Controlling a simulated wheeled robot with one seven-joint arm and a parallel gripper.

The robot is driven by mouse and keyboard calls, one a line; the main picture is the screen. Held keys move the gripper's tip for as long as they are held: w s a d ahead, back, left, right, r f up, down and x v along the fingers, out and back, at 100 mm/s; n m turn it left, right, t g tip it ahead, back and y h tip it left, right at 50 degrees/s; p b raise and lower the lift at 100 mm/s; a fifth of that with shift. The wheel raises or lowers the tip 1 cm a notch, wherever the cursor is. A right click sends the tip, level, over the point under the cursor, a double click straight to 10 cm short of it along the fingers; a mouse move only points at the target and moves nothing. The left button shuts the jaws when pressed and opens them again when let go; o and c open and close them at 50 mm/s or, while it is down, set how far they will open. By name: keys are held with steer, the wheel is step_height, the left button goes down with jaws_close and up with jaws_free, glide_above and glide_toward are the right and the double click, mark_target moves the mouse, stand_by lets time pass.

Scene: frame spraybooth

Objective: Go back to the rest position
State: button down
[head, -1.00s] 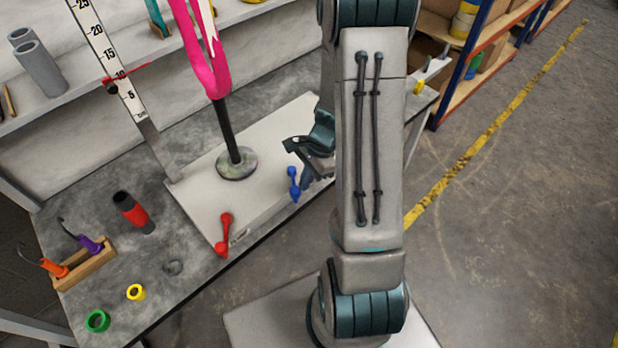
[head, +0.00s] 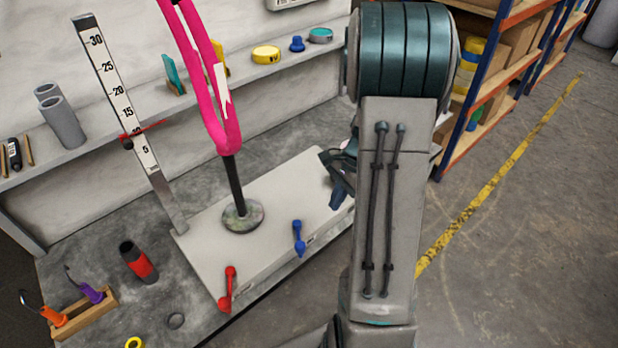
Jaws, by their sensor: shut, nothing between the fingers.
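My gripper (head: 338,192) shows in the head view just left of my upright arm, above the right end of the grey base plate. Part of it is hidden behind my arm. Its fingers are together and hold nothing. It is apart from the blue handle (head: 299,238) and the red handle (head: 228,288), which sit along the front edge of the plate. The pink frame (head: 216,95) stands upright on a black post (head: 235,185) with a round foot, left of my gripper and not touching it.
A height scale (head: 125,110) stands left of the pink frame. A red and black canister (head: 139,262) and a wooden tool rack (head: 85,313) are on the bench at left. A shelf with orange beams (head: 510,75) stands at right. The floor beyond the yellow line is clear.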

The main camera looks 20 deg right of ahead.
steer(key=s+a+r+n+t+h+p, duration=0.1)
steer(key=s+a+r+n+p, duration=0.1)
steer(key=r, duration=0.5)
steer(key=s+a+r+n+t+h+p, duration=0.1)
steer(key=s+a+r+n+p, duration=0.1)
steer(key=s+a+r+n, duration=0.3)
steer(key=s+a+r+n+t+h+p, duration=0.1)
steer(key=s+a+r+n+h+p, duration=0.1)
steer(key=a+r+n, duration=0.5)
step_height(320, 180, up, 3)
steer(key=shift+s+f+n+p, duration=0.1)
steer(key=shift+s+n+p, duration=0.4)
steer(key=shift+s+n, duration=0.65)
steer(key=shift+d, duration=0.1)
